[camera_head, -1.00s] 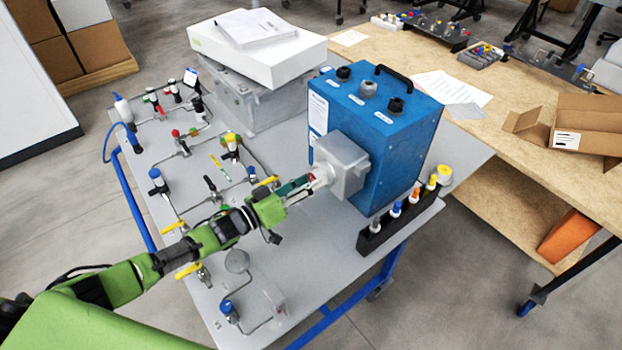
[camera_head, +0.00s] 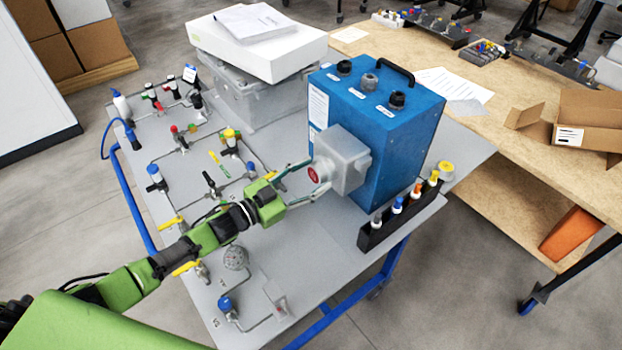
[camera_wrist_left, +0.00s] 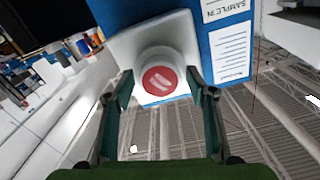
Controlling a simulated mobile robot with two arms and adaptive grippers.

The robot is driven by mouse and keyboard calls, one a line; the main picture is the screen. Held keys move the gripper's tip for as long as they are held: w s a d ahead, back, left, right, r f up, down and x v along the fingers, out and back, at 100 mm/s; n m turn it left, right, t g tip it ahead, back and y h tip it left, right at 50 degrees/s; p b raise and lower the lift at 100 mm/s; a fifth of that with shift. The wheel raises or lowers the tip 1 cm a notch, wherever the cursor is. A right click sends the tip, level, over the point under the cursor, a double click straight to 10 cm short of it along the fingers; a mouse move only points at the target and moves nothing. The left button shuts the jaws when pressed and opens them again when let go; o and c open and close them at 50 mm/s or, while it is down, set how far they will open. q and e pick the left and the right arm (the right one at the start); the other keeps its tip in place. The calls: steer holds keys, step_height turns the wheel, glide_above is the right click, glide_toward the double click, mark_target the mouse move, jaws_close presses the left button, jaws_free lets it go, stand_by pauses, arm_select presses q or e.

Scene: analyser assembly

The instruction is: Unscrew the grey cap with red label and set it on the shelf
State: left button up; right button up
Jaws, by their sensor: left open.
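The grey cap with red label (camera_head: 320,172) sits on the grey housing (camera_head: 347,156) that sticks out of the side of the blue analyser box (camera_head: 378,135). In the left wrist view the cap (camera_wrist_left: 160,80) faces the camera, with its round red label near the middle. My left gripper (camera_head: 305,181) is open, with its fingers apart and pointing at the cap. In the left wrist view the left gripper (camera_wrist_left: 160,92) shows one finger on each side below the cap, with nothing held between them. I cannot tell whether a finger touches the cap. My right gripper is not in view.
A black rack (camera_head: 372,234) with several coloured-top vials stands on the cart in front of the analyser. Tubing and valves (camera_head: 180,140) cover the cart's left part. A white box (camera_head: 258,45) is behind. A wooden table (camera_head: 470,80) stands at the right.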

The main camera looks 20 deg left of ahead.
arm_select(q)
steer(key=m, duration=0.1)
steer(key=m+b, duration=0.1)
steer(key=m, duration=0.2)
steer(key=shift+f, duration=0.25)
steer(key=m+b, duration=0.4)
steer(key=m, duration=0.4)
steer(key=shift+m, duration=0.4)
steer(key=shift+r+m+b, duration=0.15)
steer(key=shift+m+b, duration=0.35)
steer(key=shift+m, duration=0.6)
steer(key=shift+r, duration=0.1)
steer(key=shift+c, duration=0.4)
